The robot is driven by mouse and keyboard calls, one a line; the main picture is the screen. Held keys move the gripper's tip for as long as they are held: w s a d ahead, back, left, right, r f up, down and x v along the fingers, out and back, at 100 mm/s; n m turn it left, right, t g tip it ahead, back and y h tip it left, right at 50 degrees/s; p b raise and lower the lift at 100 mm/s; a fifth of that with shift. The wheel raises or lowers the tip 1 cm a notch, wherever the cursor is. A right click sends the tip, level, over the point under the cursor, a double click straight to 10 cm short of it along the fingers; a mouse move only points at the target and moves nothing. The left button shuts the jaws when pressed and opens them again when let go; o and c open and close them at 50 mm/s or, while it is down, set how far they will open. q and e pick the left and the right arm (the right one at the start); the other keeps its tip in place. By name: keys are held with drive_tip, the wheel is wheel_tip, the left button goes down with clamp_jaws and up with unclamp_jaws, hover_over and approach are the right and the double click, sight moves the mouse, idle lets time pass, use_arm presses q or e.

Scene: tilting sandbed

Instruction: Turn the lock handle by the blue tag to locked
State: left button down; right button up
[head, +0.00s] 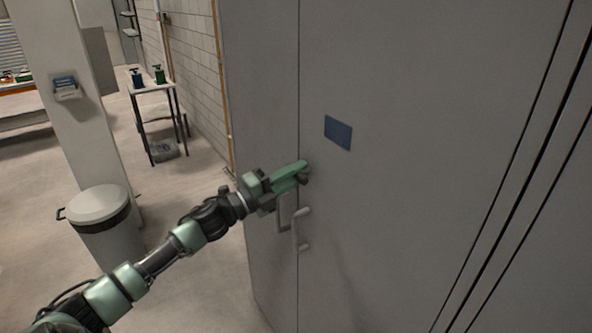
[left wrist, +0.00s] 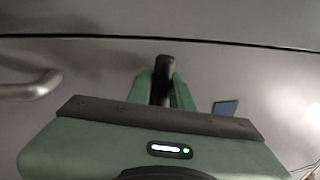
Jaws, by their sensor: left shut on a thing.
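The blue tag (head: 338,132) is a flat blue rectangle on the grey cabinet door (head: 400,170). It also shows in the left wrist view (left wrist: 225,108), to the right of my fingers. My left gripper (head: 301,171) is at the door seam, below and left of the tag. In the left wrist view, its green fingers (left wrist: 163,92) are shut on a dark lock handle (left wrist: 164,68). The handle's far end shows between and beyond the fingertips; the rest is hidden by the gripper. I cannot tell its exact turn angle. My right gripper is in neither view.
A light pull handle (head: 301,230) stands out from the door just below my left gripper; another (head: 283,212) is beside it. A white bin (head: 104,222) stands at the left by a pillar. A small table (head: 154,88) with bottles is farther back. Floor between is clear.

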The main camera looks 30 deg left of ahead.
use_arm(q)
drive_tip(key=shift+n+y, duration=0.3)
drive_tip(key=shift+n, duration=0.5)
drive_tip(key=c, duration=1.3)
unclamp_jaws()
drive_tip(key=shift+o, duration=0.2)
drive_tip(key=shift+s+a+f, duration=0.25)
drive_tip(key=shift+s, duration=0.1)
drive_tip(key=b+v, duration=0.2)
drive_tip(key=v, duration=0.5)
drive_tip(key=shift+r, duration=0.1)
